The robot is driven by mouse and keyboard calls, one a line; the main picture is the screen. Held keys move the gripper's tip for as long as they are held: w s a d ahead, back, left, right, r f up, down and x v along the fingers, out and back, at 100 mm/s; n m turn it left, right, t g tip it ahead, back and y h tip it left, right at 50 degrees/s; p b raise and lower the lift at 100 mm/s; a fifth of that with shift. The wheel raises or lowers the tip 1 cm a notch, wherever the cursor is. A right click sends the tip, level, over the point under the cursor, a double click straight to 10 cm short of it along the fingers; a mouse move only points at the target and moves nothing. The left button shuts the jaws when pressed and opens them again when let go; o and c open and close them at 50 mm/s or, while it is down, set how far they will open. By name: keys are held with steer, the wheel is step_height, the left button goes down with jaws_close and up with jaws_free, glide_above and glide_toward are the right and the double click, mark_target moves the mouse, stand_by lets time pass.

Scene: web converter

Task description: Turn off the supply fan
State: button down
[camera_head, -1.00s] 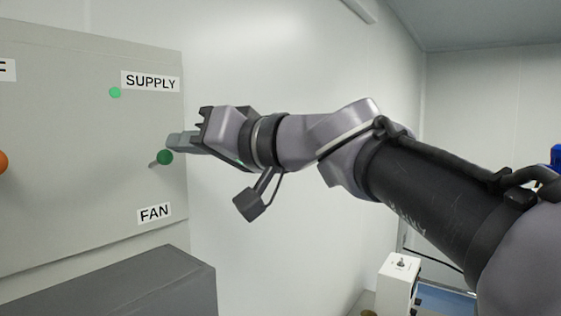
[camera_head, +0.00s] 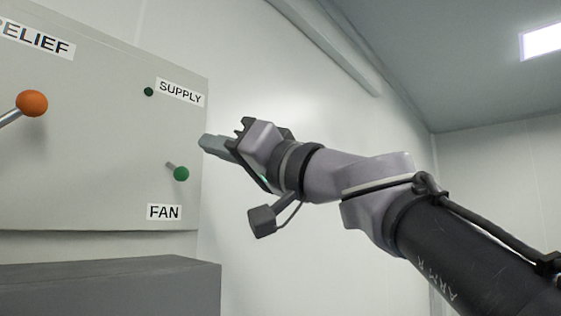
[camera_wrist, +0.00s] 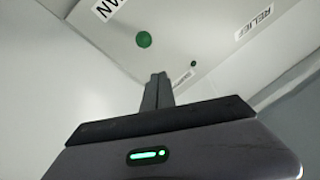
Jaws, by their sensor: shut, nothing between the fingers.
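The supply fan switch is a short lever with a green knob (camera_head: 181,174) on the grey panel (camera_head: 95,160), between the SUPPLY and FAN labels. The lever now tilts down to the right. The small round indicator (camera_head: 148,91) beside the SUPPLY label is dark green, unlit. My gripper (camera_head: 206,143) is shut and empty, above and right of the knob and apart from it. In the wrist view, the shut fingertips (camera_wrist: 158,78) show below the green knob (camera_wrist: 144,39), with a gap between them. The indicator (camera_wrist: 194,64) is a dark dot there.
An orange-knobbed lever (camera_head: 32,103) stands out from the panel at the left, under the RELIEF label (camera_head: 36,38). A dark grey box (camera_head: 110,287) sits below the panel. The space right of the panel, before the white wall (camera_head: 300,95), is clear apart from my arm.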

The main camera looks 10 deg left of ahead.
steer(key=s+d+f+b, duration=0.1)
steer(key=d+f+b, duration=0.4)
steer(key=d+b, duration=0.4)
steer(key=shift+s+f, duration=0.4)
